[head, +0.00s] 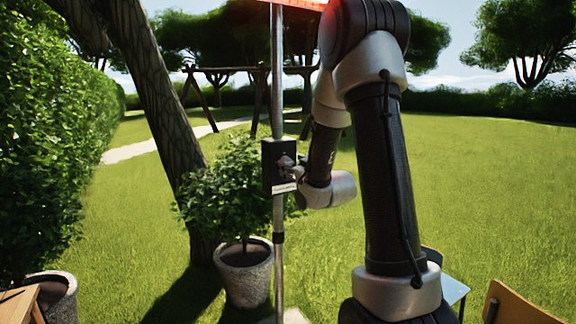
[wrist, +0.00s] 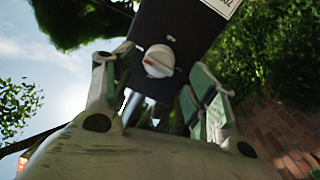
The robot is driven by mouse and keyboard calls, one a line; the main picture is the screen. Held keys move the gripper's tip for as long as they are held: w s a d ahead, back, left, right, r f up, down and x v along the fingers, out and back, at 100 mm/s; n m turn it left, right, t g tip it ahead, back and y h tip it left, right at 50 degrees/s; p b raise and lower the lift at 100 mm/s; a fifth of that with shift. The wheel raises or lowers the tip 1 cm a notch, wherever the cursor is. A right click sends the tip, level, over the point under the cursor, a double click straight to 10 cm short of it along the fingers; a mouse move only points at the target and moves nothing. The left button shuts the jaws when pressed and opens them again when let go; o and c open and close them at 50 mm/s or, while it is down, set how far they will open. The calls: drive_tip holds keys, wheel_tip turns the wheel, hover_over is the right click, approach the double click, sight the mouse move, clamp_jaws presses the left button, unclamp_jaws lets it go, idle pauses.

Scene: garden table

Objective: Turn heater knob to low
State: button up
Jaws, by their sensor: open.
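The heater's dark control box (head: 268,152) is fixed on a metal pole in the head view, with a white label (head: 284,188) at its lower edge. In the wrist view the round white knob (wrist: 159,62) sits on the dark box face (wrist: 176,22), with a reddish mark across it. Its setting cannot be read. My gripper (wrist: 166,64) is open, one finger on each side of the knob. I cannot tell whether either finger touches it. In the head view my gripper (head: 287,168) is at the front of the box and hides the knob.
The heater's top glows red (head: 296,3). A potted bush (head: 245,275) stands behind the pole, beside a leaning tree trunk (head: 165,110). A wooden chair (head: 515,304) is at the lower right, and a wooden edge (head: 18,304) shows at lower left. Open lawn lies behind.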

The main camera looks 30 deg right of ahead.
sight(289, 163)
drive_tip(key=shift+w+d, duration=0.1)
drive_tip(key=shift+w, duration=1.5)
drive_tip(key=c, duration=1)
drive_tip(key=shift+n, duration=0.5)
drive_tip(key=o, duration=1)
drive_tip(key=shift+s, duration=0.1)
drive_tip(key=s, duration=0.7)
drive_tip(key=shift+s, duration=0.2)
